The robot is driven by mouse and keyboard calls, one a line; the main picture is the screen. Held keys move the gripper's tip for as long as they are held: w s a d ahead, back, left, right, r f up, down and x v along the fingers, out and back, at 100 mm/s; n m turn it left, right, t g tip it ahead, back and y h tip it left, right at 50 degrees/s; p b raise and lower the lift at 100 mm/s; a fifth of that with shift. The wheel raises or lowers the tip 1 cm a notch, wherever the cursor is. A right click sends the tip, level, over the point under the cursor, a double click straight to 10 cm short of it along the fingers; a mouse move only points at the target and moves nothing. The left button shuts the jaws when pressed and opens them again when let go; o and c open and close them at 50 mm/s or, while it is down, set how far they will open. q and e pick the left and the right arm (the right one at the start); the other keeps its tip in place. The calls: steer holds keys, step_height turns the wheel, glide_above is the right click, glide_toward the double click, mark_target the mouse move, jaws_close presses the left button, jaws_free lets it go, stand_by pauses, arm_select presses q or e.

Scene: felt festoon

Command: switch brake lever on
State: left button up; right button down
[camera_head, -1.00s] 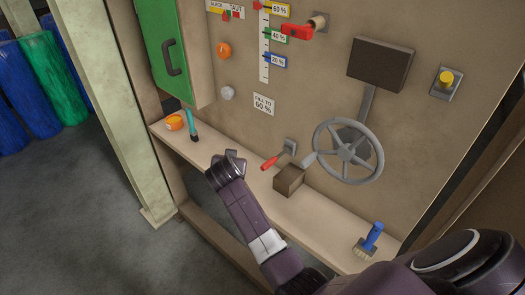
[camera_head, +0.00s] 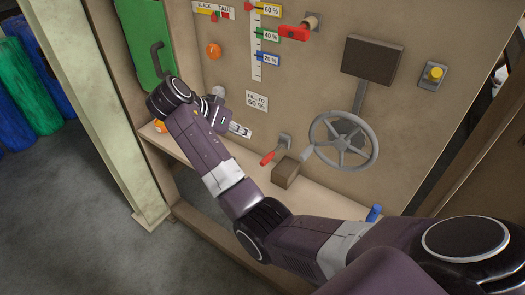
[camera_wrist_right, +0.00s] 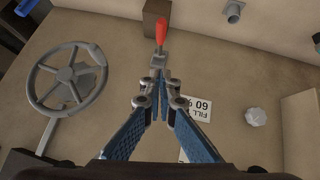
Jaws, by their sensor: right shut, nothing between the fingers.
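A small lever with a red handle (camera_head: 268,157) and a grey mount (camera_head: 285,142) sits low on the beige panel. Its red handle (camera_wrist_right: 161,30) also shows at the top of the right wrist view. I cannot tell from any label that this is the brake lever. My right gripper (camera_head: 246,133) is shut and empty, in front of the panel to the left of the lever. In the right wrist view the closed fingertips (camera_wrist_right: 161,76) appear just below the lever's grey mount; contact cannot be told. My left gripper is not in view.
A brown box (camera_head: 286,173) stands right beside the lever, with a grey handwheel (camera_head: 343,141) further right. A "FILL TO 60 %" sign (camera_head: 257,101) is above. A red valve handle (camera_head: 293,33) is higher up. A shelf (camera_head: 318,200) runs below.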

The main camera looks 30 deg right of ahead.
steer(key=p, duration=0.2)
glide_above(269, 154)
steer(key=a, duration=0.3)
step_height(269, 154, down, 7)
step_height(269, 154, down, 3)
steer(key=shift+s+d+f+p, duration=0.1)
steer(key=shift+s+p, duration=0.05)
steer(key=shift+p, duration=0.6)
steer(key=shift+s+f, duration=0.1)
steer(key=shift+f, duration=0.45)
steer(key=shift+d+f, duration=0.1)
